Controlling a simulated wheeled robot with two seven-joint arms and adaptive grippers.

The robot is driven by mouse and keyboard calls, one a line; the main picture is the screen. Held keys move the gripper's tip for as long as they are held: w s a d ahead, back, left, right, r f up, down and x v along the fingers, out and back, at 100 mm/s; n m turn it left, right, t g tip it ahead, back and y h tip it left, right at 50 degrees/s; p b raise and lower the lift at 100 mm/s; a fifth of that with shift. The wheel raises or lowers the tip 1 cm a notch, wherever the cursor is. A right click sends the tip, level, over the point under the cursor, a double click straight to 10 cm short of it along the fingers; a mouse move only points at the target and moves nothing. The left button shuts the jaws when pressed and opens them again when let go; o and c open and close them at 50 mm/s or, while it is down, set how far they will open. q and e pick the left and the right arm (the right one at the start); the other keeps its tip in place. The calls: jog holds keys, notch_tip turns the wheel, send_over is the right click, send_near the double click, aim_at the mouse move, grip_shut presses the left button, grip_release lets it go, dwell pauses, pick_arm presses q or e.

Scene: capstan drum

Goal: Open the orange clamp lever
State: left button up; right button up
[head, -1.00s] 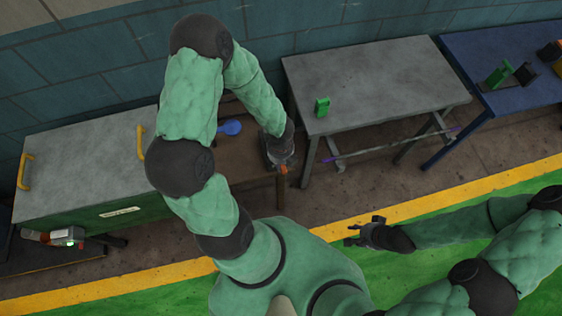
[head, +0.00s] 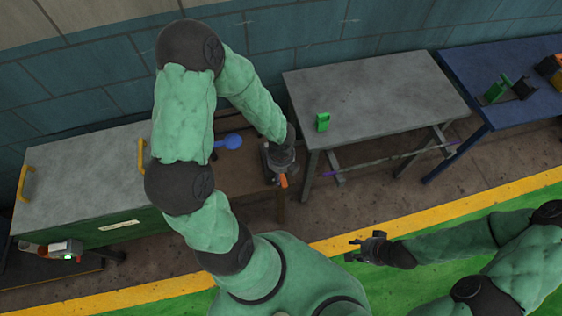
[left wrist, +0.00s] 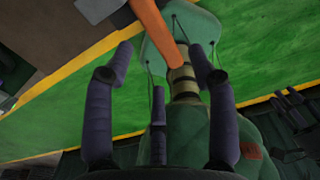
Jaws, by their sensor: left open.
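The orange clamp lever (head: 283,181) shows as a small orange piece just below my left gripper, at the right end of a brown bench. In the left wrist view the orange lever (left wrist: 150,18) slants in from the top edge, between and beyond the fingertips. My left gripper (left wrist: 160,62) is open, its dark fingers spread and nothing between them; I cannot tell whether any finger touches the lever. In the head view the left gripper (head: 279,164) mostly hides the clamp around the lever. My right gripper (head: 354,249) is open and empty above the floor.
A blue round object (head: 229,141) lies on the brown bench (head: 237,177), left of my left gripper. A grey table (head: 375,95) with a green block (head: 322,122) stands to the right. A grey-topped cabinet (head: 85,165) with yellow handles stands left. Floor in front is clear.

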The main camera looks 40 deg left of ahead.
aim_at(281, 179)
pick_arm(q)
notch_tip(281, 179, up, 8)
dwell(0.4)
dwell(0.4)
